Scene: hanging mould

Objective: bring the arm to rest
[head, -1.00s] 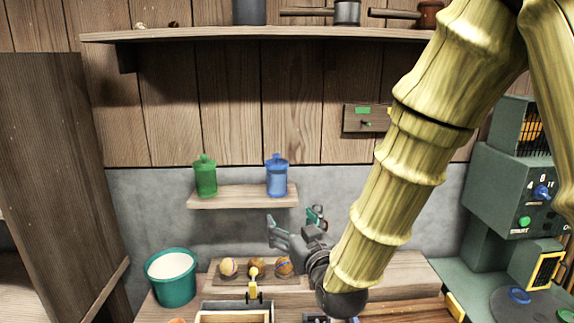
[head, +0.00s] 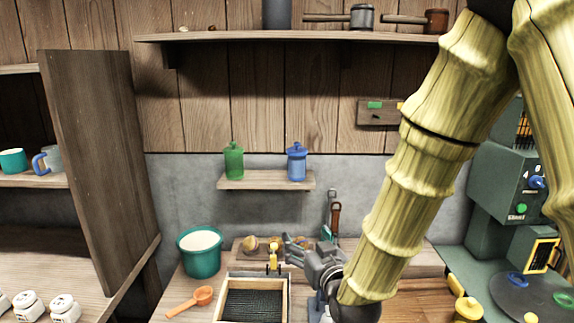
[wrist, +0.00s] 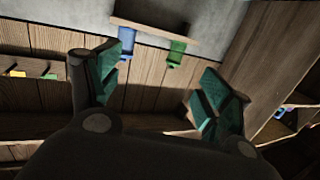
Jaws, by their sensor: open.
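My gripper (head: 290,250) is at the lower middle of the head view, at the end of my bamboo-textured arm. It is low over the back of the workbench (head: 405,300), below the small wall shelf. In the wrist view my gripper (wrist: 158,85) shows two green-padded fingers spread wide with nothing between them. The gripper hides part of a wooden board with round items (head: 250,243) behind it.
A green bottle (head: 233,161) and a blue bottle (head: 296,162) stand on the small shelf (head: 265,183). A teal bucket (head: 200,254), orange scoop (head: 190,302) and framed tray (head: 218,308) are left of my arm. A green machine (head: 497,200) stands right. A wooden partition (head: 95,170) rises left.

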